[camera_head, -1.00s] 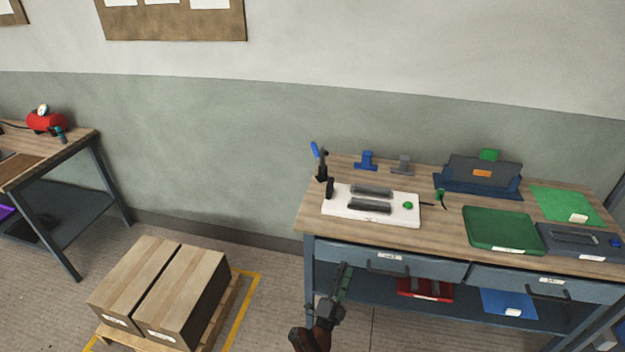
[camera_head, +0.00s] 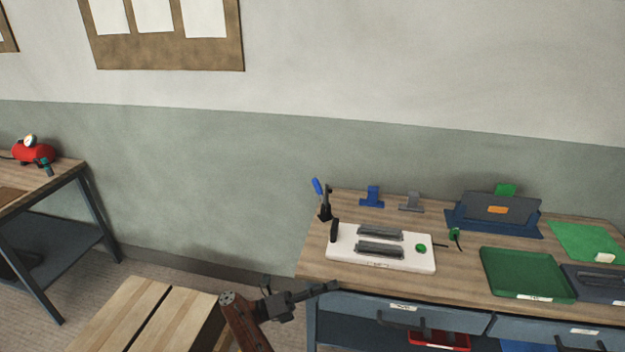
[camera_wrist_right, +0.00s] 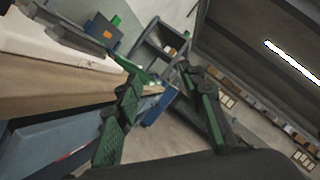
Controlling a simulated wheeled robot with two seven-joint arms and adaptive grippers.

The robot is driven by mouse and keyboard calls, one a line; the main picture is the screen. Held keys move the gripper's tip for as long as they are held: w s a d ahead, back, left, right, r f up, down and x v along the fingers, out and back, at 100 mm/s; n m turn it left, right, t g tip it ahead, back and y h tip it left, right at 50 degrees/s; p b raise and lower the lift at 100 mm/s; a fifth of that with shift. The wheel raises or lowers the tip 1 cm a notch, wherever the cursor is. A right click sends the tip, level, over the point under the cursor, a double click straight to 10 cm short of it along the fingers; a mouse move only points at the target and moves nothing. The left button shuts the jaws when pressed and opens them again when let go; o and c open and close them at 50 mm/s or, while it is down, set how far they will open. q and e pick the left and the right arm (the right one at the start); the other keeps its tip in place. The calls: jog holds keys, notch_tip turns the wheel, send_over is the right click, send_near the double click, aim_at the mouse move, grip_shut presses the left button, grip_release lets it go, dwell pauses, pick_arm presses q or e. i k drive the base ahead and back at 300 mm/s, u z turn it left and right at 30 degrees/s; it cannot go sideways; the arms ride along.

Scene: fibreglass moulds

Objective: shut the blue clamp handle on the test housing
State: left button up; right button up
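The blue clamp handle (camera_head: 318,187) stands up, leaning slightly left, on a black clamp (camera_head: 325,207) at the back left of the bench. The white test housing (camera_head: 345,256) lies in front of it, with two dark grey ribbed bars and a green button on top. My right gripper (camera_head: 312,290) is at the bench's front left edge, below and in front of the housing, apart from the clamp. In the right wrist view its green-padded fingers (camera_wrist_right: 160,75) are spread with nothing between them. My left gripper is out of view.
Blue (camera_head: 372,196) and grey (camera_head: 411,201) small stands are behind the housing. A green tray (camera_head: 525,274) and a dark blue holder (camera_head: 495,228) lie to the right. Drawers (camera_head: 395,312) are under the bench top. Wooden-topped boxes (camera_head: 150,318) stand low at left.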

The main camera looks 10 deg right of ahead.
aim_at(316, 185)
jog(key=i, duration=1.7)
jog(key=z, duration=0.25)
